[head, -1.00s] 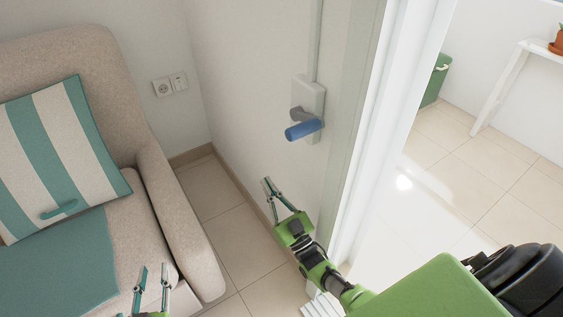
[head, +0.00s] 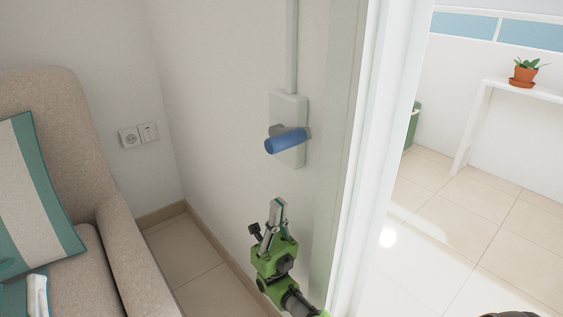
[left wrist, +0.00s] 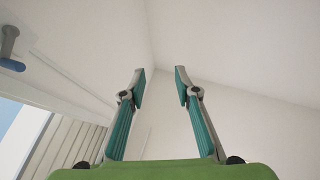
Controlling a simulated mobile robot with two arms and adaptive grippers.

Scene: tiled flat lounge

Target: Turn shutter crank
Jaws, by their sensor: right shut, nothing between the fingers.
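The shutter crank has a blue cylindrical handle (head: 286,141) on a short grey arm. It sits on a pale wall plate (head: 290,104) beside the door frame, and its handle points left and toward me. The blue handle (left wrist: 12,65) also shows there at the far left, well away from that gripper.
A beige armchair (head: 150,265) with a striped cushion (head: 35,190) stands at the left. A white door frame (head: 362,150) rises right of the crank. Beyond it are open tiled floor and a white table (head: 495,87) with a potted plant (head: 525,72).

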